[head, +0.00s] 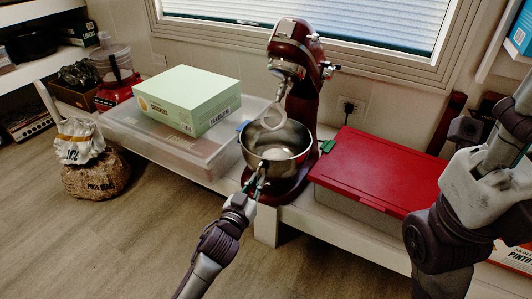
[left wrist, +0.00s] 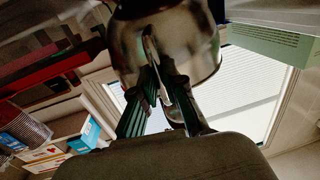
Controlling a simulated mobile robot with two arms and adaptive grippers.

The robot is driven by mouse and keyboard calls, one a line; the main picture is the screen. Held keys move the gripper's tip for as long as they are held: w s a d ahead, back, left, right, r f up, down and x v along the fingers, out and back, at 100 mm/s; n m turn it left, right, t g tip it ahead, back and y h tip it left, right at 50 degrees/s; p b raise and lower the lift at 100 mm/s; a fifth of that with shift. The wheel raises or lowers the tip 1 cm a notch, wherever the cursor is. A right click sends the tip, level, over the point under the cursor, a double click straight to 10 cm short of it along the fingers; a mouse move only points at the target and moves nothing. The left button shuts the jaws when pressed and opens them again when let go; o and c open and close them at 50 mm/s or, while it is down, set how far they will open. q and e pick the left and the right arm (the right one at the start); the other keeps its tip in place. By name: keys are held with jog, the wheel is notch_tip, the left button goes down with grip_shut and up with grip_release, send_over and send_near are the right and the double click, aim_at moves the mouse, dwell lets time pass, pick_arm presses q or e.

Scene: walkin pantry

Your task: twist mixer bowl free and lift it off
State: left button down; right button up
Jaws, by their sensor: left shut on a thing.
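The red stand mixer (head: 304,95) stands on the white bench below the window, its head raised and a pale beater (head: 247,130) hanging over the bowl. The steel mixer bowl (head: 287,163) is upright over the mixer's red base; whether it touches the base is hard to tell. My left gripper (head: 259,182) is shut on the bowl's handle, on the near side. In the left wrist view the bowl (left wrist: 196,40) fills the top middle, and the fingers (left wrist: 162,90) close around its handle. My right arm is at the right edge; its fingers do not show.
A clear lidded bin (head: 150,143) with a pale green box (head: 188,98) on it stands left of the mixer. A red-lidded bin (head: 375,170) is close on the right. Paper sacks (head: 95,178) stand on the floor at left. The floor in front is clear.

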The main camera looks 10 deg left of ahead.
pick_arm(q)
jog(key=shift+d, duration=0.45)
jog(key=shift+s+d, duration=0.1)
jog(key=shift+d, duration=0.2)
jog(key=shift+d, duration=0.55)
jog(key=shift+d, duration=0.2)
jog(key=shift+d, duration=0.6)
